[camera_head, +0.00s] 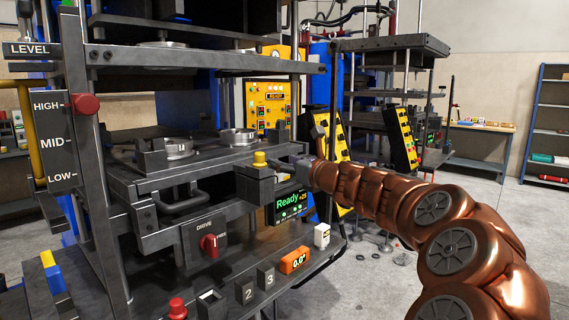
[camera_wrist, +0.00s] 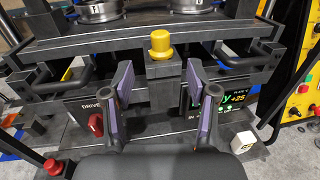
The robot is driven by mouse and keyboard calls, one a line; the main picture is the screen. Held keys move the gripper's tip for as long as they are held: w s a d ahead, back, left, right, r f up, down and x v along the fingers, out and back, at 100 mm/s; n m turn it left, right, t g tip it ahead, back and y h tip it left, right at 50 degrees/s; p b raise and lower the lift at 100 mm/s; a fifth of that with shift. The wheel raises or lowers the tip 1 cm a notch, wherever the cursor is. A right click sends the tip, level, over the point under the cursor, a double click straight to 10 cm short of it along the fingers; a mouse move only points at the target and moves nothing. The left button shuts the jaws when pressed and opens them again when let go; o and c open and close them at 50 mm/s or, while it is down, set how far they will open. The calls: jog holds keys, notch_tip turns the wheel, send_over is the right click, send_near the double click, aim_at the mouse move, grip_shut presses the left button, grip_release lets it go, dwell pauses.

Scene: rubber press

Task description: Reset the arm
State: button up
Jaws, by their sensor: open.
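My brown arm reaches in from the lower right in the head view, and my gripper (camera_head: 290,163) is at the front of the dark rubber press (camera_head: 155,185). In the wrist view my gripper (camera_wrist: 160,90) is open, its two purple-padded fingers apart with nothing held between them. A yellow button (camera_wrist: 161,44) on a dark block stands just beyond and between the fingertips. The same yellow button (camera_head: 259,159) shows left of my gripper in the head view. Whether a finger touches the block cannot be told.
A red drive knob (camera_head: 209,244), a "Ready" display (camera_head: 289,203) and an orange 0.0° readout (camera_head: 294,260) sit below my gripper. A red level knob (camera_head: 86,104) is at the left. Open floor (camera_head: 370,285) lies right of the press.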

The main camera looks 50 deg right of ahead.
dwell(0.5)
jog(key=w+a+f+n+g+y, duration=0.25)
jog(key=a+n, duration=0.25)
jog(key=a, duration=0.5)
jog(key=w+a+f+n+g+y+p, duration=0.1)
jog(key=a+f+n+y, duration=0.3)
jog(key=a, duration=0.6)
jog(key=w+a+f+n+g+y, duration=0.1)
jog(key=w+a+n+g+y, duration=0.1)
jog(key=a+n, duration=0.6)
jog(key=s+a+f+n+g+y, duration=0.1)
jog(key=s+a+f+n+g, duration=0.1)
jog(key=a, duration=0.3)
jog(key=s+a+f+n+g+y, duration=0.1)
jog(key=s+a+f, duration=0.15)
jog(key=a, duration=0.25)
jog(key=s+a+f+n+g+h+p, duration=0.2)
jog(key=s+a+f+n+g, duration=0.5)
jog(key=s+a+f+n, duration=0.45)
jog(key=s+d+f+n+g+h, duration=0.2)
jog(key=s+d+n, duration=0.1)
jog(key=s, duration=0.5)
jog(key=s+d+f+n+g+h, duration=0.2)
jog(key=s+d+f+n+h, duration=0.1)
jog(key=s, duration=0.5)
jog(key=shift+s+d, duration=0.25)
jog(key=shift+d, duration=0.55)
jog(key=shift+f+n, duration=0.1)
jog(key=shift+n, duration=0.15)
